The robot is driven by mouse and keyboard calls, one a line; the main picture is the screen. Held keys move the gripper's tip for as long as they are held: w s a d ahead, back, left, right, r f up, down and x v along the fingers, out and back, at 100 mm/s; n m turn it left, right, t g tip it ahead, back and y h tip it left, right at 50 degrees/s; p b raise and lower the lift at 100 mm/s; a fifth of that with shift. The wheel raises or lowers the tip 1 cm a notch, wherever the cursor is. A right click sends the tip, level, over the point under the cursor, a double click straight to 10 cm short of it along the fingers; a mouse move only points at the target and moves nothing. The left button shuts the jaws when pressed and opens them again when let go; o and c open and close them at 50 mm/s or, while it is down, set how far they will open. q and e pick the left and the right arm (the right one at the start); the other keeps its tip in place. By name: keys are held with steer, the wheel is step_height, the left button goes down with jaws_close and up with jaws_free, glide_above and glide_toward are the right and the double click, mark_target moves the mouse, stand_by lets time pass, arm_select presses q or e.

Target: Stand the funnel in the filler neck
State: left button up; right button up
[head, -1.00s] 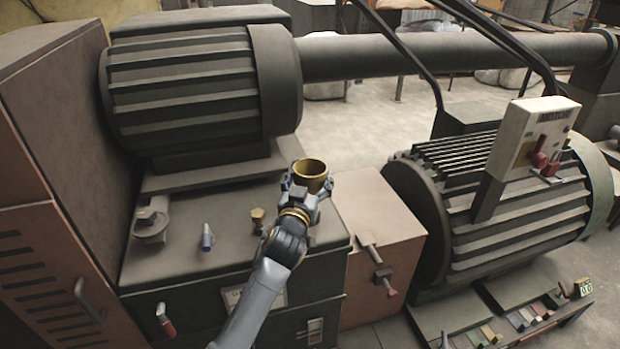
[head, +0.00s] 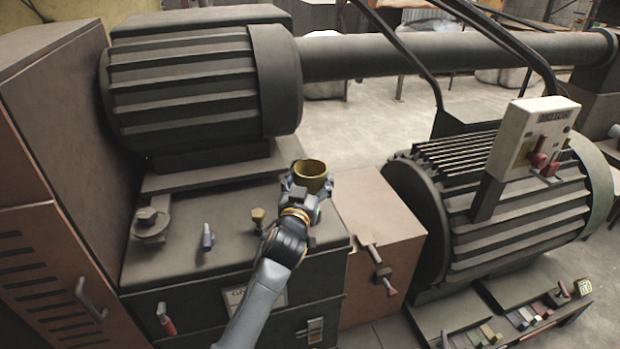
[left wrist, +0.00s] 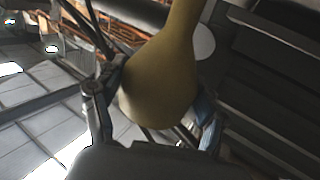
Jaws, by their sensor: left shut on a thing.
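The brass-coloured funnel (head: 313,172) is in my left gripper (head: 306,188), above the right part of the dark cabinet top in the head view. Its wide round mouth faces up. In the left wrist view the funnel (left wrist: 160,85) fills the middle, with a finger on each side of it. The left gripper is shut on the funnel. The funnel's lower part is hidden behind the gripper in the head view. I cannot clearly pick out the filler neck. My right gripper is not in view.
The cabinet top (head: 215,262) carries a round grey fitting (head: 150,223), a small blue-grey lever (head: 208,237) and a brass-coloured knob (head: 258,215). A ribbed motor (head: 195,85) stands behind. A reddish box (head: 375,235) and a second ribbed machine (head: 440,215) are at right.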

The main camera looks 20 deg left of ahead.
arm_select(q)
steer(key=shift+f+b, duration=1.65)
steer(key=shift+f, duration=0.45)
stand_by(1.6)
steer(key=o, duration=1.3)
